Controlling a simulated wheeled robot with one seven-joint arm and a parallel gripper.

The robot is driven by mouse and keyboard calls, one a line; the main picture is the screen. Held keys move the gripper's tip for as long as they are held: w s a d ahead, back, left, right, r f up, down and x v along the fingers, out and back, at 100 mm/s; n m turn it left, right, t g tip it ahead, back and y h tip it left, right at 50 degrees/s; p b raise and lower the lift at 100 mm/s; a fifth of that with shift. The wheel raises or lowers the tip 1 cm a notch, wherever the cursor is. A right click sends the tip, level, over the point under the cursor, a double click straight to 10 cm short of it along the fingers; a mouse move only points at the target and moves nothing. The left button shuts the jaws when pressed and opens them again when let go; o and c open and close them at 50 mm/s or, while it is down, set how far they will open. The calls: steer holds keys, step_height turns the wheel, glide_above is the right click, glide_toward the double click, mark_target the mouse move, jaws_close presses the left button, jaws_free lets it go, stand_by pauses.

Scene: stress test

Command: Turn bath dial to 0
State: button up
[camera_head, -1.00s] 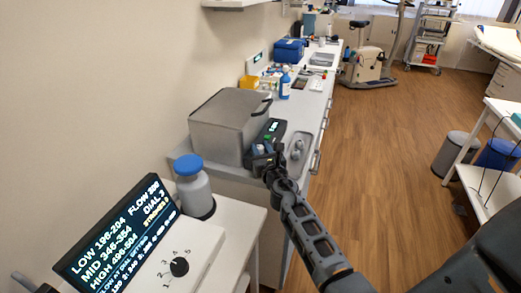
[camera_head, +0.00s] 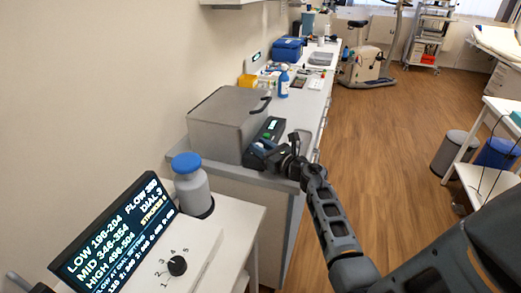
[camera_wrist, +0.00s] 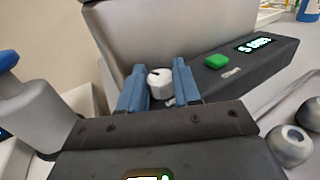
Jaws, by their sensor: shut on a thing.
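A dark control box (camera_wrist: 240,65) lies along the side of the grey lidded bath (camera_wrist: 150,25). It carries a white dial (camera_wrist: 159,83) with a dark pointer mark, a green button (camera_wrist: 216,61) and a small lit display (camera_wrist: 254,45) too blurred to read surely. My gripper (camera_wrist: 159,88) has its two blue fingers shut on the white dial, one on each side. In the head view, my gripper (camera_head: 264,152) is at the near end of the control box (camera_head: 268,138), beside the grey bath (camera_head: 222,122). There the dial is hidden by the gripper.
A white console (camera_head: 200,255) with a black knob (camera_head: 177,265) and tilted screen (camera_head: 118,235) stands at near left. A blue-capped bottle (camera_head: 192,185) is close to the bath. Silver round objects (camera_wrist: 290,146) sit right of the gripper.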

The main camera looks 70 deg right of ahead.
steer(key=n+y+b, duration=0.1)
steer(key=y, duration=0.1)
steer(key=n+t+y+b, duration=0.1)
steer(key=n+y+b, duration=0.2)
steer(key=y+b, duration=0.1)
steer(key=shift+d+f, duration=0.35)
steer(key=n+y+b, duration=0.2)
steer(key=y+b, duration=0.1)
steer(key=shift+r+y+b, duration=0.15)
steer(key=shift+y+b, duration=0.15)
steer(key=shift+b, duration=0.05)
steer(key=shift+n+y, duration=0.3)
steer(key=shift+r+b, duration=0.15)
steer(key=shift+b, duration=0.2)
steer(key=o, duration=0.8)
steer(key=shift+c, duration=0.2)
steer(key=shift+s+d+b, duration=0.25)
steer(key=shift+s, duration=1.05)
steer(key=shift+s+d+b, duration=0.25)
steer(key=shift+s+d, duration=0.05)
steer(key=shift+s, duration=0.95)
steer(key=shift+s+d+b, duration=0.25)
steer(key=shift+s, duration=1.05)
